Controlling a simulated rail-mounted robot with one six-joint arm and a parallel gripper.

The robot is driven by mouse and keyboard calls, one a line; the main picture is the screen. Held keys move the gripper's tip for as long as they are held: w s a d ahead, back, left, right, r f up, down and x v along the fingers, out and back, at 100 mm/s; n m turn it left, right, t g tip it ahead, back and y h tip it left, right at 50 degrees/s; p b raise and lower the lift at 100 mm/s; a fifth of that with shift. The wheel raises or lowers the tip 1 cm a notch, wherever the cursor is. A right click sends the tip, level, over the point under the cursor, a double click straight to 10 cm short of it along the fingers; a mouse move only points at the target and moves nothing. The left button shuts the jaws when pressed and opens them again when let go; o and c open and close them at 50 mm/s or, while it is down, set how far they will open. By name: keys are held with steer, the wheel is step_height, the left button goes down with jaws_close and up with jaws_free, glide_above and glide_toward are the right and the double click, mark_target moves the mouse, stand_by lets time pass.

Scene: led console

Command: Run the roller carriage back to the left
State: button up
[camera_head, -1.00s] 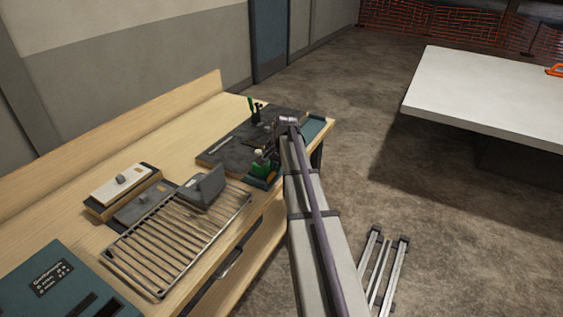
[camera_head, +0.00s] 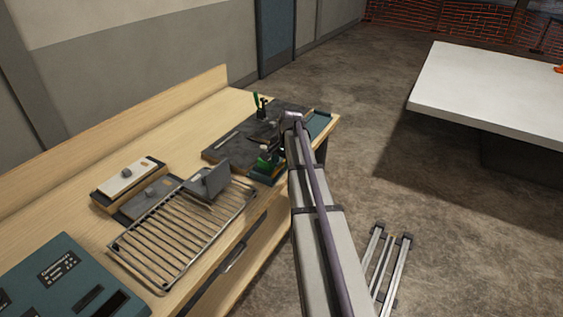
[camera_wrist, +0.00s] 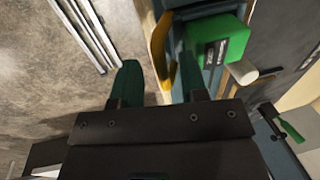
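I cannot tell for certain which part is the roller carriage. A green block (camera_wrist: 215,50) with a black label and a pale round peg (camera_wrist: 242,72) sits on a teal strip at the bench's front edge. The same green block shows in the head view (camera_head: 268,161), beside my arm's end. My gripper (camera_wrist: 160,82) has two green fingers spread apart. Its right finger is close to the green block, and contact is unclear. A curved yellow piece (camera_wrist: 162,50) shows between the fingers; nothing looks clamped. In the head view my arm's end mostly hides the gripper.
A slatted rack (camera_head: 170,240) carries a grey block with a tilted plate (camera_head: 208,182). A teal console (camera_head: 65,278) and two small switch boxes (camera_head: 128,175) lie left. A green handle (camera_wrist: 292,131) stands on the dark board. A white table (camera_head: 490,95) stands right.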

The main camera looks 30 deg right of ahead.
step_height(320, 180, up, 10)
steer(key=s+p, duration=0.1)
steer(key=p, duration=0.8)
steer(key=shift+s+d, duration=0.35)
steer(key=s+a+f+n+b, duration=0.1)
steer(key=s+a+n, duration=0.3)
steer(key=a, duration=0.6)
steer(key=s+a+f+n+g+b, duration=0.1)
steer(key=s+a+f+n+b, duration=0.1)
steer(key=s+a+n, duration=0.2)
steer(key=s+a+f+n+g+h+b, duration=0.1)
steer(key=s+a+n, duration=0.3)
steer(key=s+a, duration=0.5)
steer(key=a, duration=0.7)
steer(key=shift+s+a+f+n, duration=0.2)
steer(key=shift+a+f+n, duration=0.05)
steer(key=shift+f+n, duration=0.15)
